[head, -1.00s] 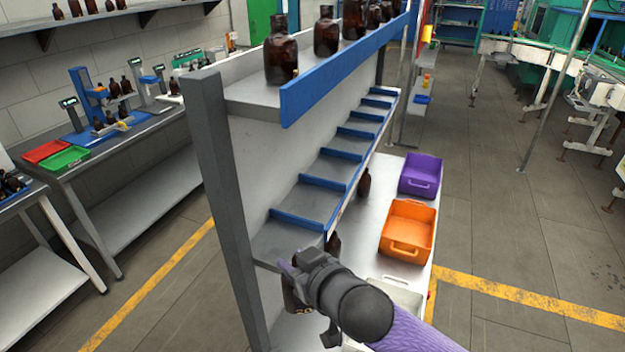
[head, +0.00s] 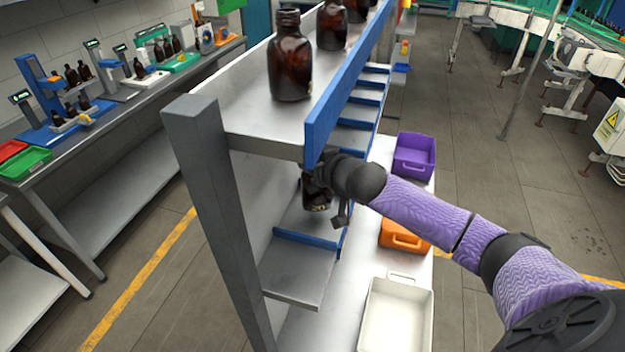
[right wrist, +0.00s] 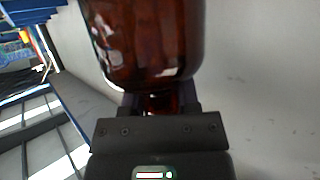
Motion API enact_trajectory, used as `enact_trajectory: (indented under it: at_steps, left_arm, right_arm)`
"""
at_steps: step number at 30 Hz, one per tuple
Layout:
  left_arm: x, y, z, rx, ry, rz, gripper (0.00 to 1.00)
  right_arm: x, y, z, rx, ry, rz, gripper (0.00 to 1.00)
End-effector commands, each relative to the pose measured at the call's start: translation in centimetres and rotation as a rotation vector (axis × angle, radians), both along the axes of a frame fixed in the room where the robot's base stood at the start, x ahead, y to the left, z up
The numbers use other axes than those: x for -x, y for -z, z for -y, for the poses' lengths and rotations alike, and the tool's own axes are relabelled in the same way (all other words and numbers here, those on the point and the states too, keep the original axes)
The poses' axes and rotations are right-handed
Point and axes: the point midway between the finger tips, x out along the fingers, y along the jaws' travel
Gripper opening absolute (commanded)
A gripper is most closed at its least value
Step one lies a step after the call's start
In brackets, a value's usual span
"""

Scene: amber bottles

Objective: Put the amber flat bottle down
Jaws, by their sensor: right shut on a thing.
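My right gripper (right wrist: 160,103) is shut on an amber flat bottle (right wrist: 150,45), gripping its narrow neck in the right wrist view. In the head view the held bottle (head: 316,193) shows below my dark wrist, just under the blue front rail of the top shelf. It is over the middle shelf (head: 290,272), in the slot behind the nearest blue divider. My wrist covers its upper part in the head view. I cannot tell whether its base touches the shelf. My left gripper is not in view.
Amber bottles (head: 290,60) stand on the top shelf above my wrist, behind its blue rail (head: 340,90). Blue dividers (head: 305,238) split the middle shelf into slots. A white bin (head: 397,318), an orange bin (head: 404,237) and a purple bin (head: 414,155) stand on the lower level at right.

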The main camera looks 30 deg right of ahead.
Motion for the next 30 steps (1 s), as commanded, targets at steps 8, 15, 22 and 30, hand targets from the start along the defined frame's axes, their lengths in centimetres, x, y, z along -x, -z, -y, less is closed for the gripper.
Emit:
enact_trajectory:
  at_steps: [8, 15, 22, 30]
  left_arm:
    - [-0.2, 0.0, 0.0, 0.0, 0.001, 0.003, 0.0]
    - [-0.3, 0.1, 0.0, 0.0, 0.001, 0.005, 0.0]
    - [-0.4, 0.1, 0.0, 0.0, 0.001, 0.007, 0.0]
    - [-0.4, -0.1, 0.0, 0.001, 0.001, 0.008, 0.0]
  right_arm:
    - [0.0, 3.2, -0.1, 0.001, -0.001, -0.001, 0.0]
    - [0.0, 3.3, -0.1, 0.001, -0.001, -0.002, 0.48]
    - [0.0, 3.3, -0.1, 0.001, -0.001, -0.002, 0.75]
    - [0.5, 3.1, -0.1, 0.0, -0.002, -0.004, 0.75]
